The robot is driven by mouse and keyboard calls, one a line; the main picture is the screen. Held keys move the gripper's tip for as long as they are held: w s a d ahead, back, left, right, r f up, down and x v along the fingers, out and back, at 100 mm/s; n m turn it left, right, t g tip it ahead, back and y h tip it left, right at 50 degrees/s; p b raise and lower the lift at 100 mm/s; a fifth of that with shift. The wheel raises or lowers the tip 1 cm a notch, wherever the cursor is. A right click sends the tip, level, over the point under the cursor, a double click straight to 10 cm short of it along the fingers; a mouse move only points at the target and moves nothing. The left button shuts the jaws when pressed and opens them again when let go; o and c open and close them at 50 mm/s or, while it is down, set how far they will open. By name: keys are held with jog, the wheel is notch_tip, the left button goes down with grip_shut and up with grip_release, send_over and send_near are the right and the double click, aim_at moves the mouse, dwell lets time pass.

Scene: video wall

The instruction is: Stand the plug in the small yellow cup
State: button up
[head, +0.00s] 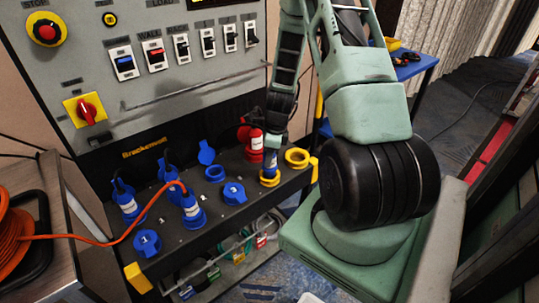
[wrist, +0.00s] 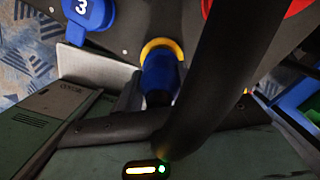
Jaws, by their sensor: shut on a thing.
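The blue plug (head: 270,160) is upright beneath my gripper (head: 272,143), which is shut on its upper part. The plug's lower end is at a small yellow cup (head: 269,181) on the dark shelf. In the wrist view, the plug (wrist: 158,75) covers most of the yellow cup (wrist: 165,44), whose rim shows around the plug's far end. The plug looks lined up with the cup and appears to be at or inside its mouth; how deep it sits is hidden. A second, wider yellow cup (head: 297,156) stands empty to the right.
Blue capped sockets (head: 234,193) and tall blue plugs (head: 193,212) fill the shelf's left. An orange cable (head: 120,238) runs across the front. A switch panel (head: 150,55) rises behind.

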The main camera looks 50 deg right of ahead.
jog(key=shift+f+b, duration=0.85)
jog(key=shift+f, duration=0.4)
dwell(0.3)
jog(key=o, duration=1.6)
jog(key=shift+c, duration=0.2)
jog(key=shift+r, duration=0.15)
jog(key=shift+r+p, duration=2.7)
jog(key=shift+r, duration=0.25)
